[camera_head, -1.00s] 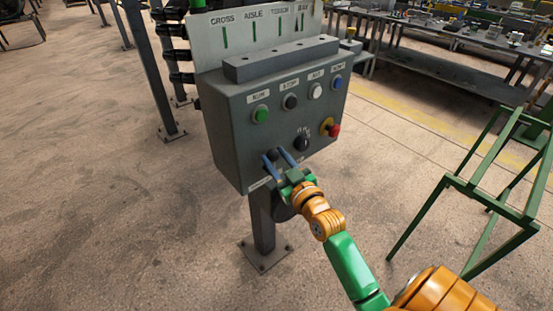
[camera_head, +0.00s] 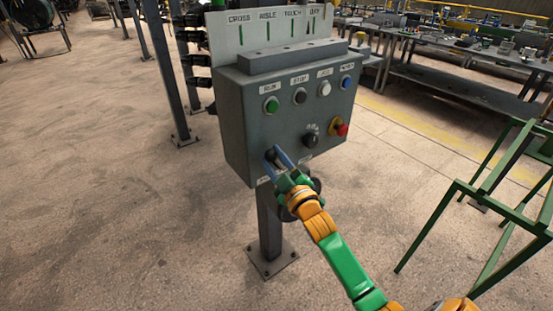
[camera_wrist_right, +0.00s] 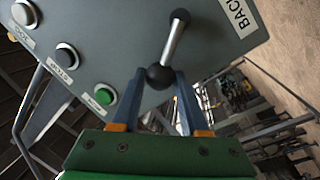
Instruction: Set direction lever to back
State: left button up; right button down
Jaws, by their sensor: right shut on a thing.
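The direction lever is a metal rod with a black ball at each end; it shows in the right wrist view (camera_wrist_right: 173,42), mostly hidden in the head view. It sits low on the front of the grey control box (camera_head: 240,130). My right gripper (camera_wrist_right: 161,80) is shut on the lever's near black ball, its two blue-grey fingers on either side. In the head view the right gripper (camera_head: 276,157) is at the box's lower left front. A white BACK label (camera_wrist_right: 236,14) is right of the lever in the wrist view. My left gripper is not in view.
Above the lever are a green button (camera_head: 271,105), other buttons, a black rotary knob (camera_head: 311,141) and a red stop button (camera_head: 342,130). A green frame (camera_head: 480,190) stands at the right. Workbenches (camera_head: 440,60) are behind.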

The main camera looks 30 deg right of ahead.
jog(key=shift+a+f+n, duration=0.15)
jog(key=shift+f+n, duration=0.1)
jog(key=shift+n, duration=0.05)
jog(key=shift+c, duration=2.2)
grip_release()
jog(key=shift+w, duration=0.1)
jog(key=s+b, duration=0.1)
jog(key=s, duration=0.6)
jog(key=shift+a+f, duration=0.3)
jog(key=shift+f, duration=0.05)
